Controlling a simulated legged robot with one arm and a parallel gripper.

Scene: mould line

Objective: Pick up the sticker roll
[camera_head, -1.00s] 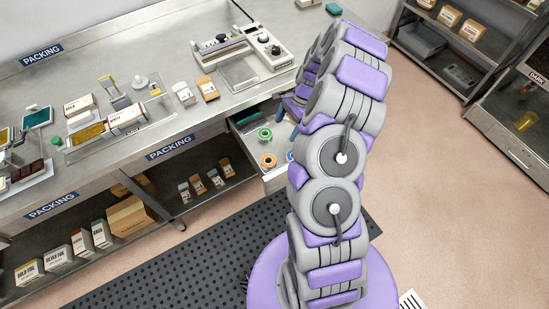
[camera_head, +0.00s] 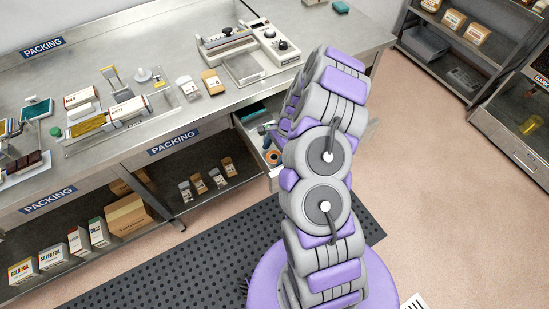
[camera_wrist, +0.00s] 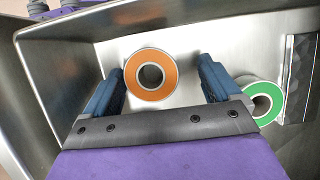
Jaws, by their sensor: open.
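An orange roll (camera_wrist: 151,75) with a pale rim and dark core hole lies in the metal drawer, between and a little beyond my fingertips in the wrist view. In the head view the orange roll (camera_head: 273,156) shows partly beside my arm. A green roll (camera_wrist: 264,101) lies to its right, partly behind my right finger. I cannot tell which one is called the sticker roll. My gripper (camera_wrist: 160,85) is open with nothing held, its two blue fingers on either side of the orange roll's near part. In the head view my arm mostly hides the gripper.
The drawer wall (camera_wrist: 65,75) rises close on the left and far sides. A dark ridged item (camera_wrist: 299,78) lies at the drawer's right. The steel packing bench (camera_head: 150,70) with a sealing machine (camera_head: 247,50) stands above the drawer.

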